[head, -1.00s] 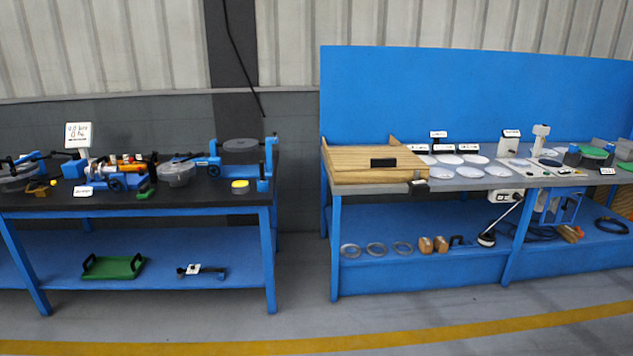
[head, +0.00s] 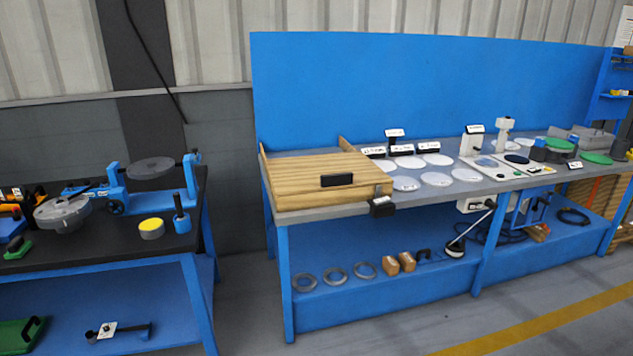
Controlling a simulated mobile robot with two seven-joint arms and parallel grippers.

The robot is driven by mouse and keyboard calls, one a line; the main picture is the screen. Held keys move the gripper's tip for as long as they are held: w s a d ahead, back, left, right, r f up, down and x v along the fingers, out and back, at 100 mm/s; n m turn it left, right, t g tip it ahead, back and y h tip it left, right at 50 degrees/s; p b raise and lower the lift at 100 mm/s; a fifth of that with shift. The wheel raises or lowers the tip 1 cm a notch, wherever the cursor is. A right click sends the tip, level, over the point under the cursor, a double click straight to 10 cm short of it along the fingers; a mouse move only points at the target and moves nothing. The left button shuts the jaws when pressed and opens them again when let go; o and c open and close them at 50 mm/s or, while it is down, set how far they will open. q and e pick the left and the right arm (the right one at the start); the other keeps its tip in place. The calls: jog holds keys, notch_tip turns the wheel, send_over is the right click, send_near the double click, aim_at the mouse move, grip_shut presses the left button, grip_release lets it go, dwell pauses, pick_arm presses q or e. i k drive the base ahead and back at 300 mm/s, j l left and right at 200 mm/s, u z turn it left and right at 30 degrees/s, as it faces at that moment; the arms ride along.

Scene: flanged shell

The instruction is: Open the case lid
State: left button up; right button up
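A wooden case (head: 300,197) sits at the left end of the blue workbench's grey top. Its flat lid (head: 315,167) is shut, with a black handle (head: 337,180) on the front. Wooden strips stand up at the case's back corners. A small black block (head: 382,207) is at the bench's front edge, by the case's front right corner. Neither of my grippers is in view.
White discs (head: 437,179) and small label stands lie right of the case on the grey top (head: 400,200). A dark-topped table (head: 130,232) with blue fixtures stands at the left. Open floor (head: 250,300) lies between the tables.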

aim_at(299, 175)
jog(key=i+l, duration=0.1)
jog(key=i, duration=0.2)
jog(key=i+l+u, duration=0.1)
jog(key=i, duration=0.2)
jog(key=i+l+u, duration=0.15)
jog(key=u, duration=0.35)
jog(key=i+l+u, duration=0.15)
jog(key=l+u, duration=0.15)
jog(key=u, duration=0.15)
jog(key=i+l+u, duration=0.2)
jog(key=l, duration=0.2)
jog(key=l+u, duration=0.2)
jog(key=l, duration=0.25)
